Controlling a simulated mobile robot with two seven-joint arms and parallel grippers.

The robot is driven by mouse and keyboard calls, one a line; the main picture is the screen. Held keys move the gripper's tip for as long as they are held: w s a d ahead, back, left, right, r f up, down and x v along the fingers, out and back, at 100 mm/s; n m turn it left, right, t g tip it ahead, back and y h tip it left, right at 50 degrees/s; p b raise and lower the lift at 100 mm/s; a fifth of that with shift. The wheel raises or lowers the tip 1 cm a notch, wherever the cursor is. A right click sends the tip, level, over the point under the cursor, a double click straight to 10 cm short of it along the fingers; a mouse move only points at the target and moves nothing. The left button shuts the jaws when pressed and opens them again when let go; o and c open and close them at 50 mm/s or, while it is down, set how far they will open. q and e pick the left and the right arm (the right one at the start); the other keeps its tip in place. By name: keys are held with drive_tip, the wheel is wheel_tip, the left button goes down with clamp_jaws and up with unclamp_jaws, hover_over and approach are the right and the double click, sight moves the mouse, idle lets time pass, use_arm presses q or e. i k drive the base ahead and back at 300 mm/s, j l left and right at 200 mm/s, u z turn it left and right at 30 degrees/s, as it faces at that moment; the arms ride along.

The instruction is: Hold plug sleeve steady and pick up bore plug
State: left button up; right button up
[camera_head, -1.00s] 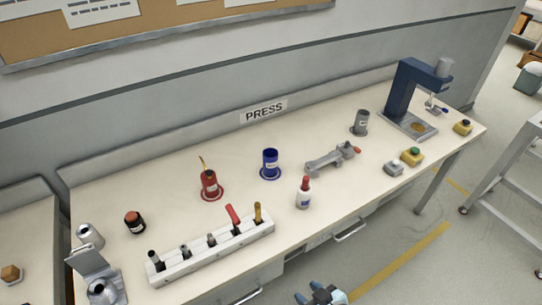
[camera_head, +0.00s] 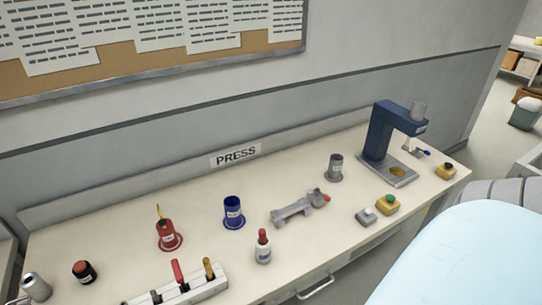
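I cannot tell for sure which items are the bore plug and the plug sleeve. A white rack (camera_head: 208,291) at the bottom edge holds upright pieces, among them a red-handled one (camera_head: 177,273) and a yellow-brown one (camera_head: 208,267); its left part is cut off. Upright cups stand behind it: a red cup (camera_head: 167,236) with a thin stick in it, a blue cup (camera_head: 233,211) and a grey cup (camera_head: 334,167). Neither gripper shows in the head view. A large pale blue and grey arm part, likely mine, fills the lower right corner.
A blue press (camera_head: 381,132) stands at the back right. A grey clamp-like tool (camera_head: 297,208), a white red-capped bottle (camera_head: 263,248), a dark jar (camera_head: 85,272) and button boxes (camera_head: 387,204) also stand on the bench. Bare bench lies between the cups and the clamp-like tool.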

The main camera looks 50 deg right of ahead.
sight(262, 231)
drive_tip(key=k+l+u, duration=0.15)
drive_tip(key=l, duration=0.2)
drive_tip(key=k+l+u, duration=0.15)
drive_tip(key=l, duration=0.15)
drive_tip(key=k+l+u, duration=0.2)
drive_tip(key=l, duration=0.15)
drive_tip(key=k+l, duration=0.15)
drive_tip(key=l, duration=0.15)
drive_tip(key=k+l+u, duration=0.1)
drive_tip(key=l, duration=0.25)
drive_tip(key=k+l, duration=0.2)
drive_tip(key=l+u, duration=0.05)
drive_tip(key=l, duration=0.05)
